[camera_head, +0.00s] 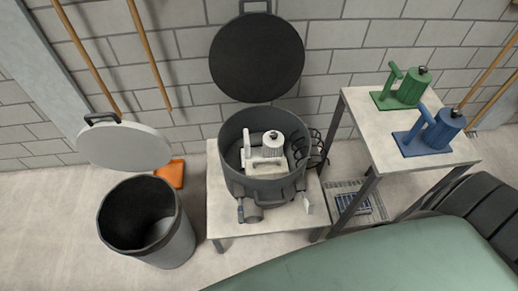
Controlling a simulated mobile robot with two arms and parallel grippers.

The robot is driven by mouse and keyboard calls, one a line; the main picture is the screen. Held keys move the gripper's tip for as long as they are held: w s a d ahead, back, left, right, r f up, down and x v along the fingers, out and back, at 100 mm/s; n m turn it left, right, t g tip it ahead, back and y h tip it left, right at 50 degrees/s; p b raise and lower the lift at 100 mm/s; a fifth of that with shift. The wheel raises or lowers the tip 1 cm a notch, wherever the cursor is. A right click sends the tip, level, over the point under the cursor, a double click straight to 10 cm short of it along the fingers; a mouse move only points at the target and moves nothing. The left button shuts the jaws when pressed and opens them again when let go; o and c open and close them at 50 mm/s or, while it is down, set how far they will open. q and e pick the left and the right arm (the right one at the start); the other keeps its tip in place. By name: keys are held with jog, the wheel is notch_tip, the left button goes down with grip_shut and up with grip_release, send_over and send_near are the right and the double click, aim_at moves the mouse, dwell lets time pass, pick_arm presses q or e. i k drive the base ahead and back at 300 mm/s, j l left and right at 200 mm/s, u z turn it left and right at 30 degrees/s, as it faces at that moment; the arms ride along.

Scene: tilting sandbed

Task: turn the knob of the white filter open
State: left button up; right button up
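The white filter (264,153) sits upright inside an open round grey drum (265,186) in the middle of the view. It has a ribbed white body, a side handle and a base. A small dark knob (273,135) is on its top; it is too small to tell which way it is turned. The drum's front wall hides the lowest part of the filter. Neither of my grippers shows in the view.
The drum stands on a low pale table (221,190). A round black lid (257,57) is raised behind it. A grey bin (176,238) is at left. Green (408,92) and blue (438,130) filters stand on a taller table at right. A green surface (390,262) fills the lower right.

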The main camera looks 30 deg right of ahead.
aim_at(274, 135)
jog(key=i+j, duration=0.3)
jog(key=j, duration=0.15)
jog(key=i+j+z, duration=0.1)
jog(key=z, duration=0.35)
jog(key=j+z, duration=0.2)
jog(key=z, duration=0.2)
jog(key=i+j+z, duration=0.1)
jog(key=z, duration=0.35)
jog(key=j, duration=0.1)
